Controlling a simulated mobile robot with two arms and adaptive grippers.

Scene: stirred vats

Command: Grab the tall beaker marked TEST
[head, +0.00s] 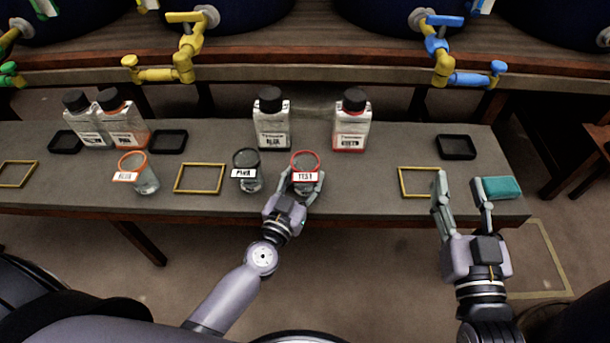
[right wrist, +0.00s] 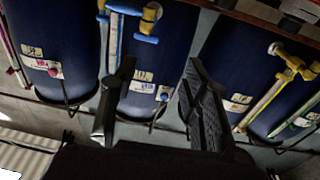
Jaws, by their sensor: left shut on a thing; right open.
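The beaker marked TEST (head: 306,160) has a red rim and a white label, and it stands near the front edge of the grey table in the head view. My left gripper (head: 301,180) is shut on it from the front, with its fingers at the beaker's sides. The fingers hide the lower part of the beaker. My right gripper (head: 462,178) is open and empty at the table's front right. Its two dark fingers (right wrist: 155,100) stand wide apart in the right wrist view, with nothing between them.
A black-rimmed beaker (head: 247,168) stands close left of the TEST beaker. An orange-rimmed beaker (head: 137,172) stands further left. Bottles (head: 271,122) and (head: 351,122) another red-based bottle stand behind. A teal sponge (head: 498,187) lies by my right gripper. Yellow frames (head: 200,191) mark the table.

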